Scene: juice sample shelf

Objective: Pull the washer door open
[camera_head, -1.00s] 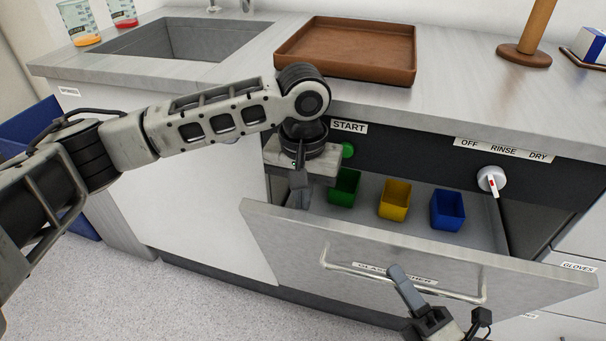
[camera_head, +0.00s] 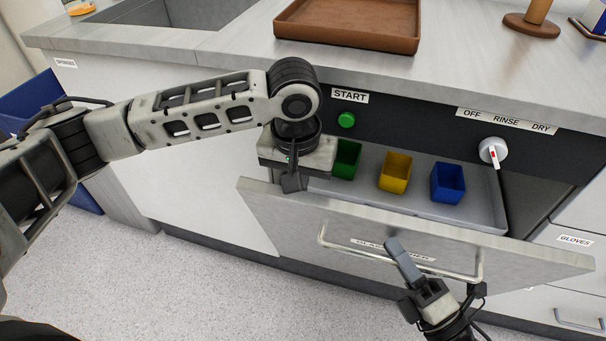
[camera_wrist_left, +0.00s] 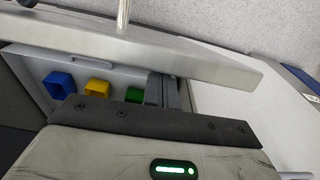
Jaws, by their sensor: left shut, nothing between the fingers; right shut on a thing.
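The washer door (camera_head: 300,219) is a grey front panel with a metal bar handle (camera_head: 345,253) and a partly covered label. It stands partly open, with a gap between its top edge and the dark washer front. In the left wrist view the door (camera_wrist_left: 215,66) crosses the top. My right gripper (camera_head: 402,258) is shut on the handle near its middle-right. My left gripper (camera_head: 292,183) is shut and empty at the door's top left edge; its fingers (camera_wrist_left: 163,90) show beside the door's inner side. Whether they touch the door I cannot tell.
Inside the opening, a grey tray (camera_head: 465,211) holds green (camera_head: 347,160), yellow (camera_head: 394,172) and blue (camera_head: 447,183) bins. A green start button (camera_head: 346,120) and a knob (camera_head: 492,150) are above. A brown tray (camera_head: 350,42) is on the counter. The floor in front is clear.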

